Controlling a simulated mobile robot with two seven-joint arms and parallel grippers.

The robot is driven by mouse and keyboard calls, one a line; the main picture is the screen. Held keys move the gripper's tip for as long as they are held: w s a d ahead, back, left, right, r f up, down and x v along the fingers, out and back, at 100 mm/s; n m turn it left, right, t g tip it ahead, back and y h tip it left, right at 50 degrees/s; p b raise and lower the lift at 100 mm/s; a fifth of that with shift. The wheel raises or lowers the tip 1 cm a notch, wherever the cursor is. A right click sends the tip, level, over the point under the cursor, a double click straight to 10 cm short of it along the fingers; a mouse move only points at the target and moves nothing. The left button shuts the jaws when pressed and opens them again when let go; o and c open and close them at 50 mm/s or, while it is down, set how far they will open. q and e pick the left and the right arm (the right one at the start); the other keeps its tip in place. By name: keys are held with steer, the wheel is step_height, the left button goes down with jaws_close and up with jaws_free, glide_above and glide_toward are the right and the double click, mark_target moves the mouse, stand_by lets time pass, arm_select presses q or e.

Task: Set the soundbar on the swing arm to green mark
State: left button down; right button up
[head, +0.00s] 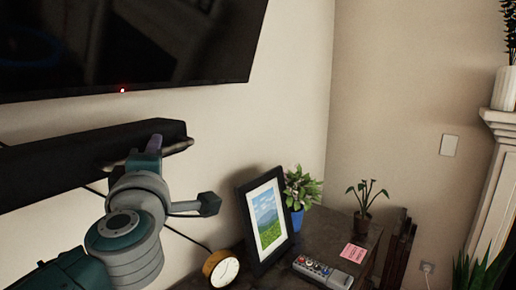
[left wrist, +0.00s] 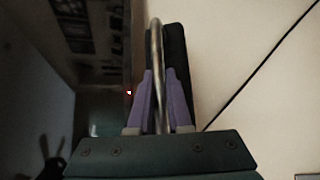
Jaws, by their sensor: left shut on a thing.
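The black soundbar (head: 60,163) is mounted on the wall below the TV, running from the left edge to the middle of the head view. A curved metal bar (head: 178,147) runs along its front near the right end. My left gripper (head: 154,143) is shut on this bar. In the left wrist view its purple fingers (left wrist: 160,78) sit on both sides of the metal bar (left wrist: 156,40), with the dark end of the soundbar (left wrist: 176,50) behind. The swing arm itself cannot be made out, and no green mark shows. My right gripper is out of view.
The TV (head: 150,45) hangs just above. Below right, a dark cabinet (head: 330,232) carries a picture frame (head: 267,220), a clock (head: 221,268), a remote (head: 322,271), a pink note (head: 353,252) and potted plants. A dark cable (left wrist: 262,62) runs along the wall.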

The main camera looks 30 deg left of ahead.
arm_select(q)
steer(key=shift+d+f, duration=0.1)
steer(key=shift+d, duration=0.1)
steer(key=c, duration=1.1)
jaws_free()
steer(key=shift+d, duration=0.15)
steer(key=shift+o, duration=1.3)
steer(key=b+v, duration=0.2)
steer(key=v, duration=0.8)
steer(key=shift+s, duration=0.1)
